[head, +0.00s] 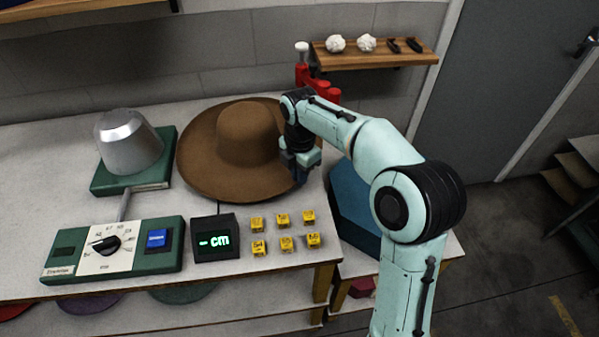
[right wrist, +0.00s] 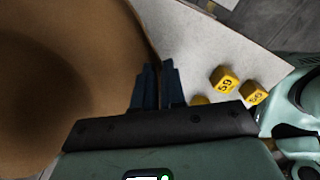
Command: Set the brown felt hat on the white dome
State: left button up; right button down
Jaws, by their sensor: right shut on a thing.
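The brown felt hat (head: 245,135) is upright, crown up and brim out, over the back middle of the table. I cannot tell whether its brim rests on the table. My right gripper (head: 301,178) is at the right edge of the brim and shut on it. In the right wrist view the fingers (right wrist: 159,88) pinch the edge of the hat (right wrist: 105,60). The only dome shape I see is a pale silver-grey one (head: 128,143) on a green base (head: 150,181), left of the hat and bare. My left gripper is not in view.
A green dial panel (head: 112,250), a black "cm" display (head: 215,238) and several yellow numbered cubes (head: 285,243) stand along the table's front. A blue block (head: 353,212) is at the right end. A wall shelf (head: 375,55) and red object (head: 318,80) are behind.

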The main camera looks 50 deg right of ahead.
jog(key=shift+f, duration=0.25)
jog(key=c, duration=1.1)
grip_release()
notch_tip(320, 180, up, 13)
jog(key=p, duration=0.3)
jog(key=shift+s+r, duration=0.1)
jog(key=shift+r, duration=0.1)
